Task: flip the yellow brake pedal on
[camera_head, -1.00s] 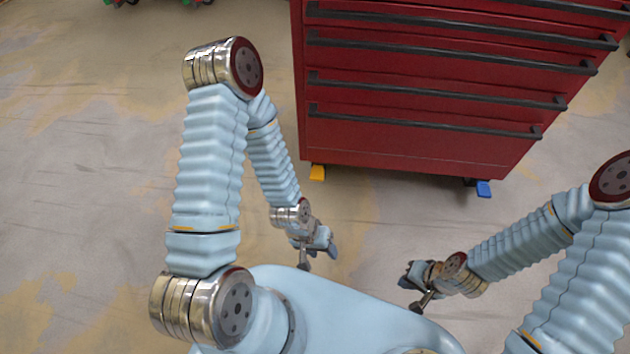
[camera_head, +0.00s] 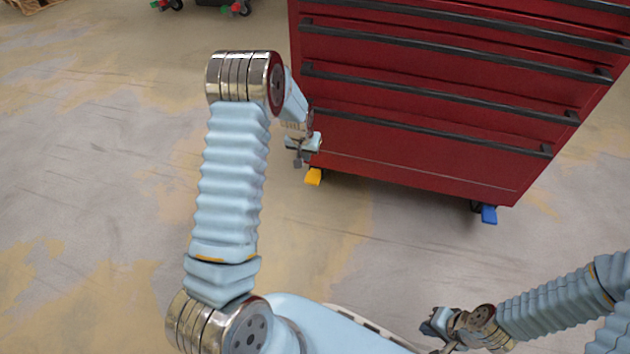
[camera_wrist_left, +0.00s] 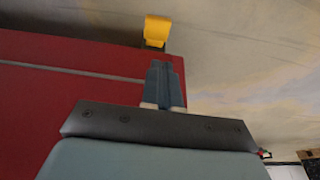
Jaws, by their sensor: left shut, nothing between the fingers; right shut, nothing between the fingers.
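The yellow brake pedal (camera_head: 313,177) sticks out at the bottom left corner of the red tool cabinet (camera_head: 420,165), close to the floor. My left gripper (camera_head: 310,152) is shut and empty, just above the pedal in the head view. In the left wrist view the pedal (camera_wrist_left: 157,30) shows beyond the closed fingertips (camera_wrist_left: 165,65), with a gap between them in the picture. Whether they touch cannot be seen, but they look apart. My right gripper (camera_head: 432,328) is shut and empty near the bottom of the head view, far from the cabinet.
A blue pedal (camera_head: 489,214) sits at the cabinet's bottom right corner. Dark drawer handles (camera_head: 440,92) cross the cabinet front. The floor left of the cabinet and in front of it is clear. A wheeled object stands far back at the top left.

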